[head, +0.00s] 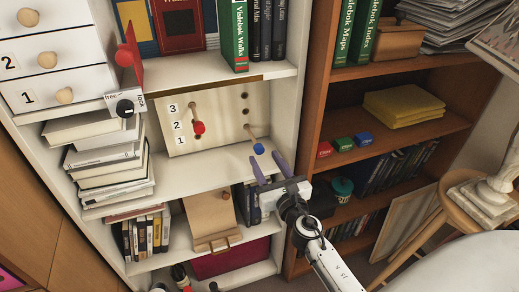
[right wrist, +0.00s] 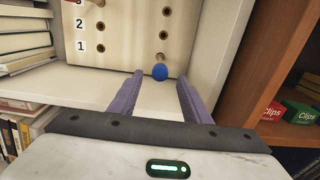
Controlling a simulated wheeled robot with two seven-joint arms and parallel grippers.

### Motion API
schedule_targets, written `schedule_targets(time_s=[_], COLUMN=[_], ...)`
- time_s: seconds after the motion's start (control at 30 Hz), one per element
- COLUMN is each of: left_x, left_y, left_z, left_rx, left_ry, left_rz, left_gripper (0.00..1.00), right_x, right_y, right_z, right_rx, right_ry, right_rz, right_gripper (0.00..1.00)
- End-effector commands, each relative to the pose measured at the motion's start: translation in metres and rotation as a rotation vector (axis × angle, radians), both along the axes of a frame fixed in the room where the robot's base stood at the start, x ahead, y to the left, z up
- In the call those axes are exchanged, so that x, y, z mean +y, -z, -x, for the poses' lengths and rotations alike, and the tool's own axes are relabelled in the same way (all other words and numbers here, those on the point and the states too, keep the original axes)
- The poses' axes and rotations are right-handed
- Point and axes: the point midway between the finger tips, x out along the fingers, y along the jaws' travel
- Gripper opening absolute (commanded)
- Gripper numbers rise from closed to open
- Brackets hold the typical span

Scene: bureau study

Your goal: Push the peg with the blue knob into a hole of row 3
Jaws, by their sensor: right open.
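A pale wooden peg board (head: 217,120) with rows marked 3, 2 and 1 stands on the shelf. The blue-knobbed peg (head: 258,148) juts from the right-hand hole of the row marked 1; its knob also shows in the right wrist view (right wrist: 160,72). The row 3 right-hand hole (head: 244,97) looks empty. A red-knobbed peg (head: 198,128) juts from the left, apparently in row 3. My right gripper (head: 268,168) is open, its purple fingers just short of the blue knob, which shows between them in the wrist view. My left gripper is not in view.
A shelf upright (head: 300,90) stands close on the right. The shelf before the board is clear.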

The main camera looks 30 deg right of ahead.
Motion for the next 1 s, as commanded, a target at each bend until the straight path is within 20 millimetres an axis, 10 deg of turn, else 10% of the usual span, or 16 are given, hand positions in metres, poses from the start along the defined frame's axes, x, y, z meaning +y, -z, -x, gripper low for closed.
schedule_targets(time_s=[0.5, 1.0], left_x=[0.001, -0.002], left_y=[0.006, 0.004], left_z=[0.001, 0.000], left_rx=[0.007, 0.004], left_ry=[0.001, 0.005], left_rz=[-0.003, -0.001], left_gripper=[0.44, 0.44], right_x=[-0.013, -0.015], right_y=[0.000, -0.001], right_z=[-0.054, -0.060], right_rx=[-0.002, -0.001], right_ry=[0.000, 0.000], right_rz=[-0.001, -0.002], right_gripper=[0.44, 0.39])
